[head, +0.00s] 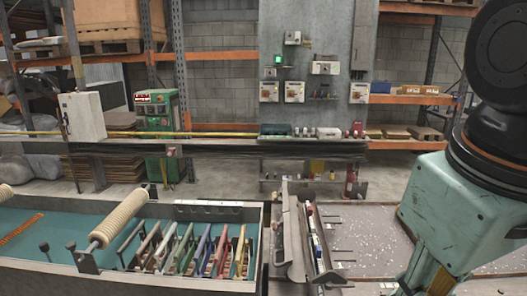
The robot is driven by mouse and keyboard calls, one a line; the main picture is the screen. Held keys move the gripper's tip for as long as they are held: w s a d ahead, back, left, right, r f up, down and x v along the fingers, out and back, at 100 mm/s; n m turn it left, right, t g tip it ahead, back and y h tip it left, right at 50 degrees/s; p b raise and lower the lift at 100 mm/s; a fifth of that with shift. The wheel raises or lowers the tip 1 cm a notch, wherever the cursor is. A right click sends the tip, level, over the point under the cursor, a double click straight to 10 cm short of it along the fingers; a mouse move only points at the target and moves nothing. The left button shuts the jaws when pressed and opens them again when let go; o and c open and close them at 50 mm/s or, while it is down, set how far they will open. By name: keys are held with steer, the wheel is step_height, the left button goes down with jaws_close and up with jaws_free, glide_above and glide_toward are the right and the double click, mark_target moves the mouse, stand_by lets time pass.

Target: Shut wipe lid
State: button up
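I cannot pick out the wipe lid for certain. Several small white boxes hang on a grey wall panel (330,22) at the back: one at the left (269,91), one beside it (295,91), one higher up (325,67) and one at the right (359,92). A pale container (327,132) stands on the shelf below them. All are too small to tell whether any lid is open or shut. My gripper is not in view; only parts of my own body show at the right, well in front of the panel.
A long shelf (220,145) crosses the back. In front stand a teal-topped bench with a cream roller (120,216) and coloured slats (203,250), a narrow trough (290,235), and a grey surface (365,235) scattered with bits. A green machine (158,120) stands back left.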

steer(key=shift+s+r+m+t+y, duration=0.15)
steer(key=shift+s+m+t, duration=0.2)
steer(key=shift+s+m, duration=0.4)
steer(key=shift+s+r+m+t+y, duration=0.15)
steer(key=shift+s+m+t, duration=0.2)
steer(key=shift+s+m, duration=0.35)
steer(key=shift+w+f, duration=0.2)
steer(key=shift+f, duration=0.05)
